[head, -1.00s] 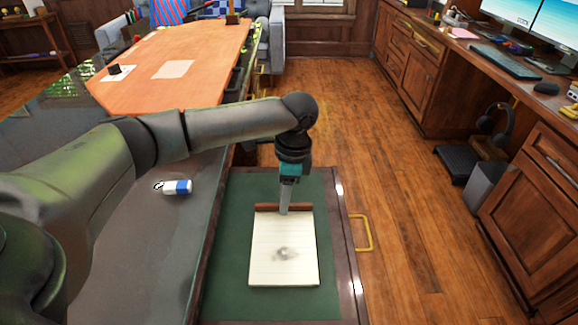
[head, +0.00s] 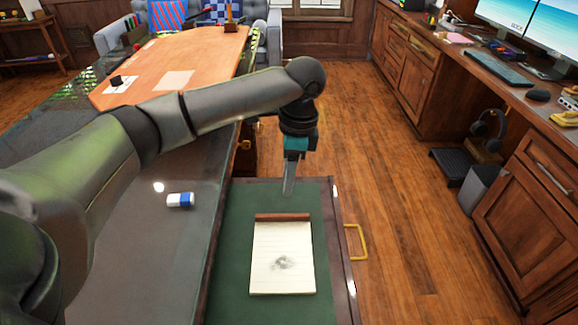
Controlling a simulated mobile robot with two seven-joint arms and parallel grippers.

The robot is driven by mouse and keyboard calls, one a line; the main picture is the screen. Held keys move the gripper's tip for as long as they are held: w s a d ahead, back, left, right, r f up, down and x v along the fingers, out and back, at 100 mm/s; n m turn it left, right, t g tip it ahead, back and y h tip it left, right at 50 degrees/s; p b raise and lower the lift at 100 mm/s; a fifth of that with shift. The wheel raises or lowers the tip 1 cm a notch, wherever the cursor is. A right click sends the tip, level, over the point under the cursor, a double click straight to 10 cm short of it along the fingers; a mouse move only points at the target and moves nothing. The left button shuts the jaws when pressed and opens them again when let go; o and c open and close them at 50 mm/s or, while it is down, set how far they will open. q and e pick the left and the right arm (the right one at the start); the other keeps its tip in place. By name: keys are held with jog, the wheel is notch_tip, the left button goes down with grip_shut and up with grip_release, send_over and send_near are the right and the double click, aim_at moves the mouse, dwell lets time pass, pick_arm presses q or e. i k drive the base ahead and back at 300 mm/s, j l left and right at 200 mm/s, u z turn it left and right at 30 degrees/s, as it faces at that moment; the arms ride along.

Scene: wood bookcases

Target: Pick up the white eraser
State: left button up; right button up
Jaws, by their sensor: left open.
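The white eraser (head: 180,200) with a blue sleeve lies on the dark glossy desk top, left of the open drawer. My left arm comes in from the left, passing beyond the eraser. My left gripper (head: 288,186) points down over the far part of the green-lined drawer (head: 226,270), to the right of the eraser and apart from it. It is open and nothing shows in it. My right gripper is not in view.
A notepad (head: 282,272) with a brown top edge and a grey smudge lies in the drawer. The drawer has a yellow handle (head: 356,242). Wooden cabinets (head: 520,215) stand at right, with clear floor (head: 400,230) between.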

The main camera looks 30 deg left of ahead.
aim_at(184, 200)
jog(key=u, duration=1.05)
